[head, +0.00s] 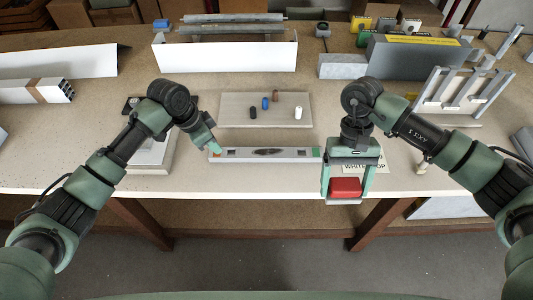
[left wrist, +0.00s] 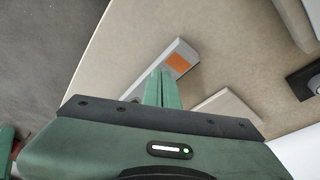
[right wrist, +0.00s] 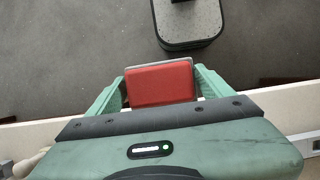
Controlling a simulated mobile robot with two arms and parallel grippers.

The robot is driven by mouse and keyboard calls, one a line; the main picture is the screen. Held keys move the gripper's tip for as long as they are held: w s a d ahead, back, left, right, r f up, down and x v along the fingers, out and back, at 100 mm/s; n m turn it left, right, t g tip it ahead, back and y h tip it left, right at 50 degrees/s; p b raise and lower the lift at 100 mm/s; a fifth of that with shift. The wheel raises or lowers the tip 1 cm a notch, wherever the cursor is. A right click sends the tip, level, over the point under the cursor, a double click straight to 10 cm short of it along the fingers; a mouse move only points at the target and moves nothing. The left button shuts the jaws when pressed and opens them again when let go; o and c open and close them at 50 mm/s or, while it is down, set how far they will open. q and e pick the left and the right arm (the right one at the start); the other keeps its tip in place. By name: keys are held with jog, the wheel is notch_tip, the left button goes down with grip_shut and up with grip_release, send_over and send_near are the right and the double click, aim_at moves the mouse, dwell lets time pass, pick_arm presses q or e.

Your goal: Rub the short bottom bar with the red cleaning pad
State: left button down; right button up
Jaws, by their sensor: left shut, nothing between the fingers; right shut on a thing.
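The short bottom bar (head: 285,154) is a pale grey bar lying near the table's front edge in the head view. It has an orange mark at its left end, a green mark at its right end and a dark smudge in the middle. My left gripper (head: 217,149) is shut and empty at the bar's left end. In the left wrist view its fingers (left wrist: 162,90) overlap the bar (left wrist: 157,62) near the orange mark; I cannot tell whether they touch it. My right gripper (head: 346,185) is shut on the red cleaning pad (right wrist: 160,84), beyond the bar's right end, by the table's front edge.
A beige board (head: 235,114) with several small coloured pieces lies behind the bar. A white profile (head: 225,58) stands at the back. A sign, partly hidden, lies behind my right gripper. A slotted rack (head: 452,92) stands at the right. The table (head: 300,184) is bare along its front edge.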

aim_at(212, 153)
pick_arm(q)
jog(key=shift+w+a+r, duration=1)
jog(key=shift+w+a, duration=0.05)
jog(key=shift+w, duration=0.2)
pick_arm(e)
jog(key=shift+f, duration=0.1)
pick_arm(q)
notch_tip(212, 153, down, 5)
jog(key=b, duration=0.5)
jog(key=shift+b, duration=0.3)
pick_arm(e)
notch_tip(212, 153, down, 5)
jog(key=shift+f, duration=0.15)
pick_arm(q)
jog(key=shift+r, duration=0.15)
jog(key=shift+f, duration=0.5)
pick_arm(e)
jog(key=shift+f, duration=0.15)
pick_arm(q)
jog(key=shift+r, duration=0.1)
notch_tip(212, 153, up, 6)
jog(key=p, duration=0.7)
pick_arm(e)
notch_tip(212, 153, up, 7)
jog(key=shift+r, duration=0.1)
jog(key=shift+s, duration=0.1)
